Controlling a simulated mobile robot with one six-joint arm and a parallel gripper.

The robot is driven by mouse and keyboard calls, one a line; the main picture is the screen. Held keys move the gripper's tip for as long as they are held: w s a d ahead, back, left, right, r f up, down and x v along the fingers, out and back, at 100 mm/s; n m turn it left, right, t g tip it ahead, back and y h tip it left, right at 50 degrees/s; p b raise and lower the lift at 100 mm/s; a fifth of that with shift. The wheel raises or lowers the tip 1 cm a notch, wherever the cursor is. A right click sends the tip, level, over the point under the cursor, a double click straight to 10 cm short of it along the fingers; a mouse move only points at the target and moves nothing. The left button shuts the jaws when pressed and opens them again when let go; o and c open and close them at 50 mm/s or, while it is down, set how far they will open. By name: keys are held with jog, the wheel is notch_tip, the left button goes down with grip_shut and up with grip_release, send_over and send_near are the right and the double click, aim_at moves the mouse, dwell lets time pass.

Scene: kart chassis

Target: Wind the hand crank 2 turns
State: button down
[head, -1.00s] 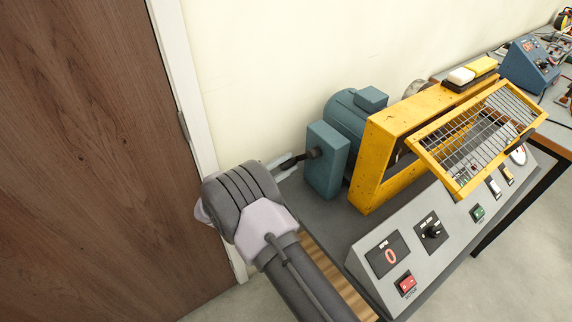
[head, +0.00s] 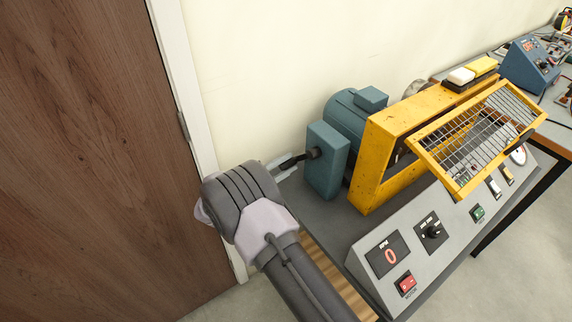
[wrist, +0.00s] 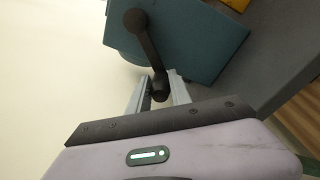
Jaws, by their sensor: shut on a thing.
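The hand crank (wrist: 145,45) is a dark arm on the side of a teal gearbox (wrist: 190,38). In the wrist view its hub is at the top and its knob (wrist: 160,86) hangs below, slightly to the right. My gripper (wrist: 161,88) has its two pale fingers on either side of the knob, shut on it. In the head view, my gripper (head: 282,165) reaches the crank (head: 300,158) at the left of the teal gearbox (head: 325,160). My wrist hides part of the fingers and knob there.
A yellow frame (head: 385,155) with a raised mesh guard (head: 480,140) stands right of the teal motor (head: 345,115). A sloped control panel (head: 410,250) shows 0 on its display. A wooden door (head: 90,150) and pale wall are close on the left.

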jog(key=shift+w+r, duration=0.15)
jog(key=shift+r, duration=0.15)
jog(key=shift+w+a+r, duration=0.5)
jog(key=shift+w+r, duration=0.1)
jog(key=shift+r, duration=0.05)
jog(key=c, duration=1.2)
grip_release()
jog(key=shift+s, duration=0.1)
jog(key=p+v, duration=0.4)
jog(key=v, duration=1.3)
jog(key=shift+s+a, duration=0.1)
